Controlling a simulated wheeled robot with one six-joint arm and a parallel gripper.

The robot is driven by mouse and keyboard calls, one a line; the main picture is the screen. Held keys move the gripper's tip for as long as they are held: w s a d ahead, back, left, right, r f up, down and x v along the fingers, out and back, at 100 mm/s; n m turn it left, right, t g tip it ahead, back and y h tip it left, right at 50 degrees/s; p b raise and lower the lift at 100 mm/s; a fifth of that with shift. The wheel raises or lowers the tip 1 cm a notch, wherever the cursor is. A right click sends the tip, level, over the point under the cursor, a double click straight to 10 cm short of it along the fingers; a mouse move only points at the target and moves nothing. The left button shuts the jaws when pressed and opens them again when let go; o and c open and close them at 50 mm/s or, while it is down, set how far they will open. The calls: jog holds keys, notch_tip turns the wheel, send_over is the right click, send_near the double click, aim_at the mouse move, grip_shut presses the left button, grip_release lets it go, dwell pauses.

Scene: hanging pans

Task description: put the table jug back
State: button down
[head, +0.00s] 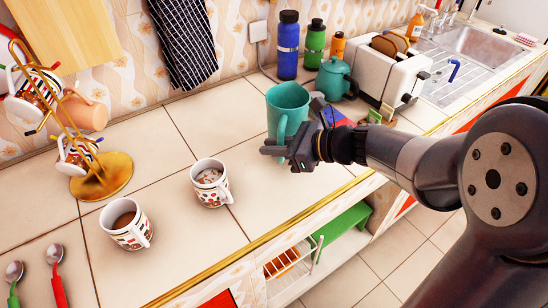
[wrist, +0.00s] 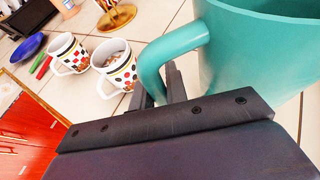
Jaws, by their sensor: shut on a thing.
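A teal jug (head: 288,104) stands upright at the middle of the counter in the head view. It also fills the upper right of the wrist view (wrist: 262,55), with its handle (wrist: 165,58) to the left. My gripper (head: 275,151) is at the jug's near side and is shut on the jug's handle, its fingers (wrist: 165,86) around the handle's lower part. I cannot tell whether the jug's base touches the counter, because the gripper hides part of it.
Two patterned mugs (head: 210,183) (head: 126,225) stand to the left, beside a gold mug tree (head: 100,177). Bottles (head: 288,46), a teal teapot (head: 335,79) and a toaster (head: 385,73) stand behind to the right. Spoons (head: 56,275) lie at the front left. The tiles left of the jug are clear.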

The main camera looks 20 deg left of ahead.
jog(key=shift+f, duration=1.75)
jog(key=shift+b, duration=0.3)
jog(key=shift+f, duration=0.2)
jog(key=c, duration=1.4)
grip_release()
jog(key=shift+r, duration=0.1)
jog(key=shift+d+r, duration=0.15)
jog(key=shift+d, duration=0.05)
jog(key=v, duration=1.1)
jog(key=shift+d+p, duration=0.3)
jog(key=shift+s+r, duration=0.1)
